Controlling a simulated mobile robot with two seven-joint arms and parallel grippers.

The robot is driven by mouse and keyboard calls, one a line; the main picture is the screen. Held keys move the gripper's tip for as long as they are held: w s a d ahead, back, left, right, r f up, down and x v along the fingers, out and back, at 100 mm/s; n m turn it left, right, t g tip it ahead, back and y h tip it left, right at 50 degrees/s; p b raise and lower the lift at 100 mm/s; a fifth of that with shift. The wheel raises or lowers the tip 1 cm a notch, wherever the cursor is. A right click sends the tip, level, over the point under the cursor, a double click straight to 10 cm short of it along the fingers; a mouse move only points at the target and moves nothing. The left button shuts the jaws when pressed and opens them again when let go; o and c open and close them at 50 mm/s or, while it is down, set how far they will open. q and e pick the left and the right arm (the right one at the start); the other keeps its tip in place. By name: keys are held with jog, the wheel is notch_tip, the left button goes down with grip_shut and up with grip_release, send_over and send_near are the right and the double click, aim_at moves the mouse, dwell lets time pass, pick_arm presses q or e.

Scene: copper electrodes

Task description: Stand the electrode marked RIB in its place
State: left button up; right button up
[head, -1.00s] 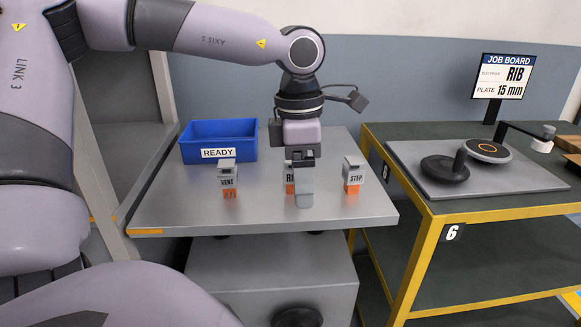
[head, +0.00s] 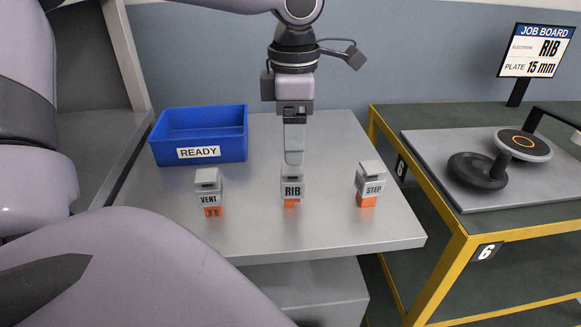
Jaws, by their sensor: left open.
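The electrode marked RIB (head: 291,191) stands upright on the grey table (head: 330,228), with a grey block on top and an orange lower part. It stands between the electrode marked VENT (head: 209,196) on the left and the electrode marked STEP (head: 369,187) on the right. My left gripper (head: 293,160) points down at the top of the RIB electrode, with its fingers open. The fingers overlap the electrode's top in the picture; I cannot tell whether they touch it. My right gripper is not in view.
A blue bin labelled READY (head: 227,152) stands at the table's back left. A yellow-framed bench (head: 560,228) on the right bears a grey plate (head: 437,148) with dark round parts (head: 478,171). The job board (head: 537,52) reads RIB, 15 mm. The table's front right is clear.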

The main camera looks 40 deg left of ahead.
aim_at(293, 170)
pick_arm(q)
jog(key=f, duration=0.7)
jog(key=shift+s+d+f, duration=0.1)
jog(key=shift+s+d, duration=0.05)
jog(key=shift+s, duration=0.1)
jog(key=c, duration=1.3)
grip_shut()
